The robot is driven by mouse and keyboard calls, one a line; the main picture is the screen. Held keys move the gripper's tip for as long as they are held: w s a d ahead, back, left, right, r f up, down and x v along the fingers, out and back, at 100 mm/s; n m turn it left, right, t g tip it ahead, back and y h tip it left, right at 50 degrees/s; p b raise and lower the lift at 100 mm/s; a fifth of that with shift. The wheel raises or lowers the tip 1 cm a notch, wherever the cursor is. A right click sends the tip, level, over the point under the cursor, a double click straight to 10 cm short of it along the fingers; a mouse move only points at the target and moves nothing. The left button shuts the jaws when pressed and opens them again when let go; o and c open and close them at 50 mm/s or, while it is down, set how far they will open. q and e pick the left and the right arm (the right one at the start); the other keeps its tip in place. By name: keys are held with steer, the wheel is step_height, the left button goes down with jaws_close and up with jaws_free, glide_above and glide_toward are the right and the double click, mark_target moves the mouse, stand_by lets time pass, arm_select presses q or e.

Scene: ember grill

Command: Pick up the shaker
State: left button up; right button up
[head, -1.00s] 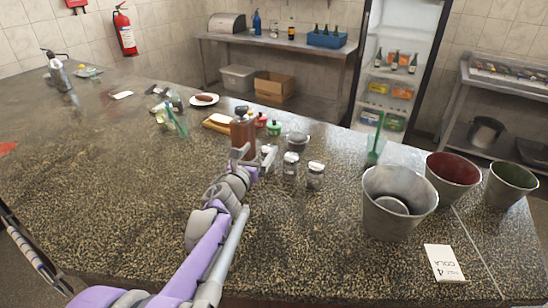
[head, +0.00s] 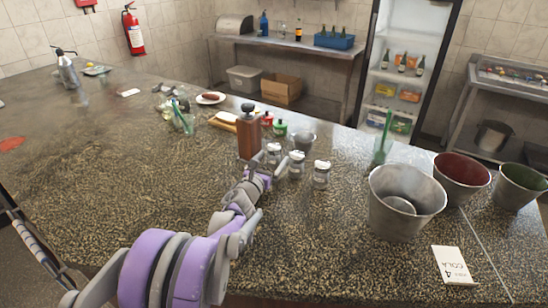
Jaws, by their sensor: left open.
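Three small glass shakers with metal lids stand upright on the speckled counter (head: 120,190): a left one (head: 273,152), a middle one (head: 296,166) and a right one (head: 321,176). A tall brown mill (head: 249,138) with a dark knob stands just left of them. My left gripper (head: 266,168) is open, low over the counter, in front of the mill and right at the near side of the left shaker. Its fingers partly hide that shaker's lower part; I cannot tell whether they touch it. My right gripper is out of view.
A grey metal cup (head: 303,142) stands behind the shakers, with red (head: 267,119) and green (head: 280,127) small items near it. The counter's left front is clear.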

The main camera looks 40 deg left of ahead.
arm_select(q)
steer(key=shift+x, duration=1.15)
steer(key=c, duration=1.2)
steer(key=shift+r, duration=0.1)
